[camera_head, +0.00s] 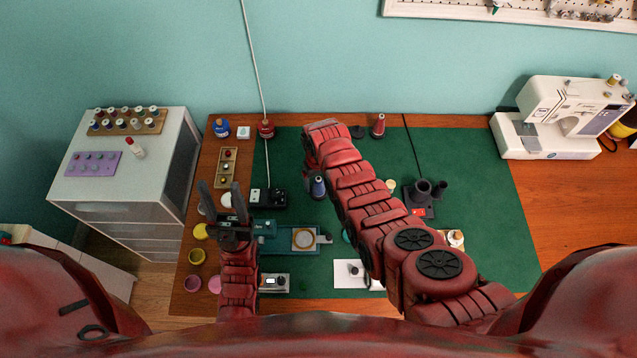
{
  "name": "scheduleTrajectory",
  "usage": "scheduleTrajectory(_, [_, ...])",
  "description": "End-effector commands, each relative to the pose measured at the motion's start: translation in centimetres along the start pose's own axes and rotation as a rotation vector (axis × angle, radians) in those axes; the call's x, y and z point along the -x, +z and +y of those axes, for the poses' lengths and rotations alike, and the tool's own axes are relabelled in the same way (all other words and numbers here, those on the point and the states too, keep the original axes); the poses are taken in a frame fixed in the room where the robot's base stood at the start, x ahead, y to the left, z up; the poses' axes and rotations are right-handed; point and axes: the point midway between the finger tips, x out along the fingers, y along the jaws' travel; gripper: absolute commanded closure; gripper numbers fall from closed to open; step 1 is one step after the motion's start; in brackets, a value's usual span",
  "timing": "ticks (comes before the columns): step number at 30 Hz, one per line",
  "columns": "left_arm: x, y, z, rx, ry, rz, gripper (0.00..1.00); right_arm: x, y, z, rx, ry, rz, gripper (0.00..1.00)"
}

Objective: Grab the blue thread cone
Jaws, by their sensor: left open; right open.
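A blue thread cone (317,187) stands on the green mat (470,200), just left of my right forearm, which partly covers the area beside it. My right arm reaches in from the lower right and bends down at its far end. My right gripper (310,171) is close to the cone's upper end; its fingers are mostly hidden, so contact cannot be told. My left gripper (221,196) is open and empty, fingers pointing away, above the table's left part.
A teal machine (275,240) lies between the arms. A red cone (379,126) and a blue container (221,128) stand at the back. A dark holder (423,196) and a sewing machine (560,120) are to the right. A white cabinet (130,180) with spool racks stands left.

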Motion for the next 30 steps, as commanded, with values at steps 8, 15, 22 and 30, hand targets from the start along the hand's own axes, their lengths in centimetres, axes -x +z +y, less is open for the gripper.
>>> scheduleTrajectory(8, [-0.22,-0.04,-0.01,0.000,0.000,0.000,0.50,-1.01,0.06,-0.01,-0.001,-0.001,0.000,0.20])
scheduleTrajectory(15, [-0.22,-0.04,-0.01,0.000,0.000,0.000,0.50,-1.06,0.02,-0.02,-0.001,0.000,0.002,0.20])
scheduleTrajectory(22, [-0.21,-0.04,-0.01,0.000,0.000,0.000,0.50,-1.05,0.02,-0.02,-0.001,0.000,0.002,0.61])
scheduleTrajectory(30, [-0.21,-0.03,-0.01,0.000,0.000,0.000,0.50,-1.05,0.03,-0.02,-0.001,0.000,0.002,1.00])
